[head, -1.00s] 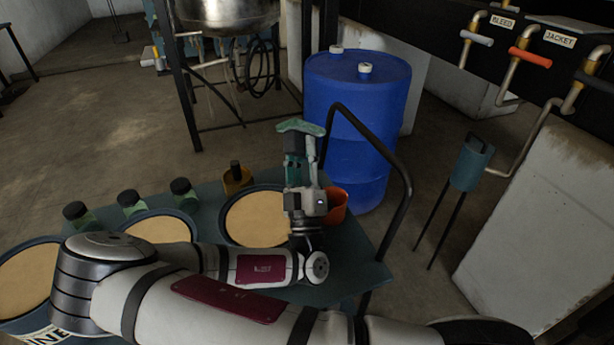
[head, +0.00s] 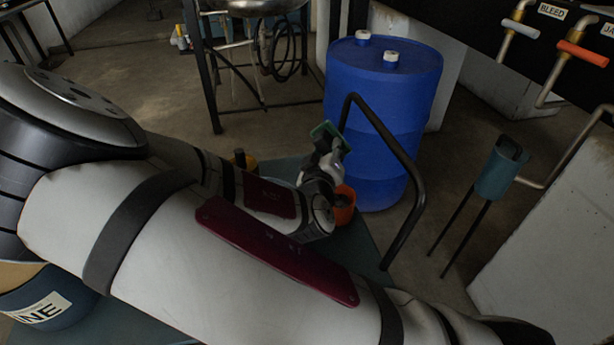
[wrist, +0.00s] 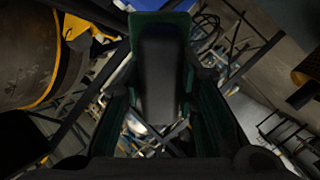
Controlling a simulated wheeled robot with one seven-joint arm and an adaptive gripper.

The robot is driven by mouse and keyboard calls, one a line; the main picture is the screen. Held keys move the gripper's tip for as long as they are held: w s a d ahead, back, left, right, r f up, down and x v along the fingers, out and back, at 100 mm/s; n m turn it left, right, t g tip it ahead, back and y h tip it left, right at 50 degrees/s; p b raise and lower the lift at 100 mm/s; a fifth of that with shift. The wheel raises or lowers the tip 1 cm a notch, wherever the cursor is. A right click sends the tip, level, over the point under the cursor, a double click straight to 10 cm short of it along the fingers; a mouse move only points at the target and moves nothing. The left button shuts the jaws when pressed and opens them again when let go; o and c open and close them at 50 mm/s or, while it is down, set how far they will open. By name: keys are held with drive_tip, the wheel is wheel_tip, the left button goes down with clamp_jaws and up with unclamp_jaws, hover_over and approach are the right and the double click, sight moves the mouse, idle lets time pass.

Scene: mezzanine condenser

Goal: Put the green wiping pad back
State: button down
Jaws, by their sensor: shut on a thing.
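The green wiping pad (head: 326,131) is in my gripper (head: 331,152), raised above the cart's right end in the head view, in front of the blue drum. The pad is tilted, and my arm covers part of the gripper. In the wrist view the pad (wrist: 160,22) shows as a dark green-edged block between the two fingers, with a dark grey middle face. The gripper is shut on it. The fingertips are dark and hard to make out.
A blue drum (head: 383,100) stands behind the gripper. A black rail (head: 408,165) curves up at the cart's right end. An orange cup (head: 343,209) sits below the gripper. A teal open-topped holder (head: 497,172) on thin legs stands at the right, with clear floor before it.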

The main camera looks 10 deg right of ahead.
drive_tip(key=g, duration=0.1)
drive_tip(key=f+g, duration=0.1)
drive_tip(key=g, duration=0.1)
drive_tip(key=w+g+y, duration=0.1)
drive_tip(key=shift+w+f+m, duration=0.1)
drive_tip(key=shift+f+m, duration=0.2)
drive_tip(key=shift+m, duration=0.1)
drive_tip(key=w+f+m+g+y, duration=0.2)
drive_tip(key=w+f+g+y, duration=0.2)
drive_tip(key=f+g, duration=0.5)
drive_tip(key=shift+w+f+m+g+y, duration=0.15)
drive_tip(key=shift+f+m+g+y, duration=0.15)
drive_tip(key=shift+g+y, duration=0.55)
